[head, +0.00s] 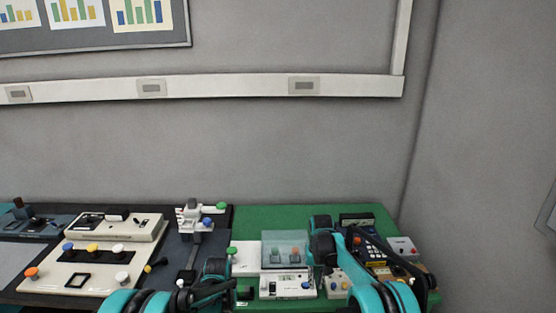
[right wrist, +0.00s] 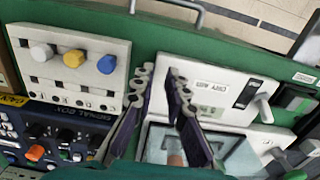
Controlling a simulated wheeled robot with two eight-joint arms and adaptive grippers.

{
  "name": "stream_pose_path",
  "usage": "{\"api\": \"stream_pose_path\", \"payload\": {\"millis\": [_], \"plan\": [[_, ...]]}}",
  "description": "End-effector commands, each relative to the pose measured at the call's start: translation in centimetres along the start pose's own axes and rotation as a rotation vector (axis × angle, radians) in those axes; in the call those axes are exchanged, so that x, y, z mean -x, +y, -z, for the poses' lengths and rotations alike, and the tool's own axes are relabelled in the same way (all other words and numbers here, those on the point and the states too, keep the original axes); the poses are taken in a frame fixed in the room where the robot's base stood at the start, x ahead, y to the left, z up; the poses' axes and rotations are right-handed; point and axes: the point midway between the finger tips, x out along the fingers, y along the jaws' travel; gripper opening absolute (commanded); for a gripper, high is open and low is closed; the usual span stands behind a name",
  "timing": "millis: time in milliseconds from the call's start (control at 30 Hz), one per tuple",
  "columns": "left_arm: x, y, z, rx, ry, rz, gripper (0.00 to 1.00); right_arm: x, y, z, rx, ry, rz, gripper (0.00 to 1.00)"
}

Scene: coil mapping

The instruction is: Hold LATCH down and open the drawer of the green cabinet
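The green cabinet (head: 262,217) has a green top crowded with devices. In the right wrist view its green top (right wrist: 217,33) shows, with a metal bar handle (right wrist: 185,8) at the upper edge. I cannot read a LATCH label. A white panel with a black switch (right wrist: 247,94) and a grey lever (right wrist: 265,108) lies beside my right gripper. My right gripper (right wrist: 160,75) is open and empty above the devices; it also shows in the head view (head: 323,243). My left gripper (head: 244,293) is low near the cabinet's left side; its fingers are too small to judge.
A clear-covered box (head: 285,250) stands on the green top. A white panel with white, yellow and blue knobs (right wrist: 72,65) and a blue signal box (right wrist: 65,130) are left of the right fingers.

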Motion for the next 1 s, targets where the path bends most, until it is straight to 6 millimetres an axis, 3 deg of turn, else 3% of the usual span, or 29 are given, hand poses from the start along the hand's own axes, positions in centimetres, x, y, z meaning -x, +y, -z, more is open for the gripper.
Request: {"api": "stream_pose_path", "payload": {"millis": [233,367,467,800,1000], "plan": [[0.0,0.0,0.0,0.0,0.0,0.0,0.0,0.0,0.0,-0.1,0.01,0.001,0.0,0.33],[0.0,0.0,0.0,0.0,0.0,0.0,0.0,-0.3,0.0,-0.6,0.108,0.013,-0.001,0.33],[0.0,0.0,0.0,0.0,0.0,0.0,0.0,-0.8,-0.1,-1.6,0.274,0.032,-0.005,0.33],[0.0,0.0,0.0,0.0,0.0,0.0,0.0,-2.8,-0.1,-7.4,1.07,0.116,-0.068,0.33],[0.0,0.0,0.0,0.0,0.0,0.0,0.0,-3.5,0.0,-10.2,1.414,0.141,-0.119,0.33]]}}
